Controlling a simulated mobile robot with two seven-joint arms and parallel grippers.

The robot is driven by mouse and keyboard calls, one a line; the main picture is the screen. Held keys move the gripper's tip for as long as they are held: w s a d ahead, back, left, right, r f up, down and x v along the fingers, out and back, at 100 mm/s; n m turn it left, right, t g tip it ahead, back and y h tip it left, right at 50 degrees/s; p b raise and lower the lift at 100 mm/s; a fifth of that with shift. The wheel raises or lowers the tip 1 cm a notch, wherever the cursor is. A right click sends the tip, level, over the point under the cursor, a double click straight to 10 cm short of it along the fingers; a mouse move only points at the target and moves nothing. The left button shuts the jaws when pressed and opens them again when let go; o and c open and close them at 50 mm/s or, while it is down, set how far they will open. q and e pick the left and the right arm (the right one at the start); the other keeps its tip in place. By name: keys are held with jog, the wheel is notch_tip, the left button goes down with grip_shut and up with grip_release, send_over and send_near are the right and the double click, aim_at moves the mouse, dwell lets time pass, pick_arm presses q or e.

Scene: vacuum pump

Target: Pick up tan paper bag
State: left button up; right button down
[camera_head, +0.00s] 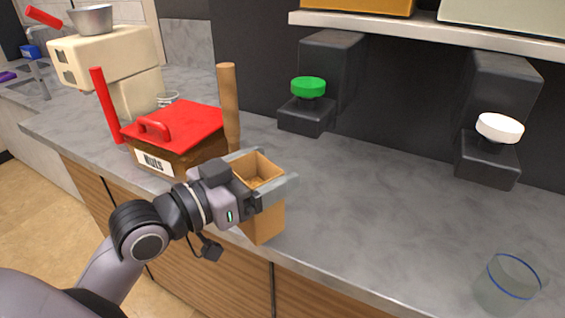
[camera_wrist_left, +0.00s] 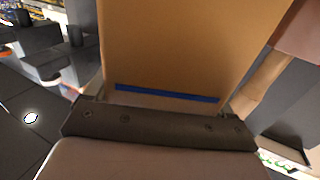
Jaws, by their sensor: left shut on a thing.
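The tan paper bag (camera_head: 264,222) is upright with an open, square top, at the front edge of the counter in the head view. My left gripper (camera_head: 263,180) is shut on the bag near its top, with a finger on either side. In the left wrist view the bag (camera_wrist_left: 185,45) fills the upper middle, with a blue strip near its lower edge, close against the gripper. I cannot tell whether the bag's bottom touches the counter. My right gripper is not in view.
A box labelled Nuts with a red lid (camera_head: 175,125) stands left of the bag, near a wooden post (camera_head: 229,105). A clear glass (camera_head: 507,285) stands at the right front. Dispensers with green (camera_head: 308,86) and white (camera_head: 500,127) knobs are on the back wall. The counter (camera_head: 380,215) between is clear.

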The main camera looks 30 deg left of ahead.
pick_arm(q)
jog(key=shift+s+a+p, duration=0.1)
jog(key=shift+s+p, duration=0.15)
jog(key=shift+p, duration=0.1)
jog(key=shift+p+v, duration=0.75)
jog(key=shift+v, duration=0.3)
jog(key=shift+s, duration=0.1)
jog(key=shift+a, duration=0.1)
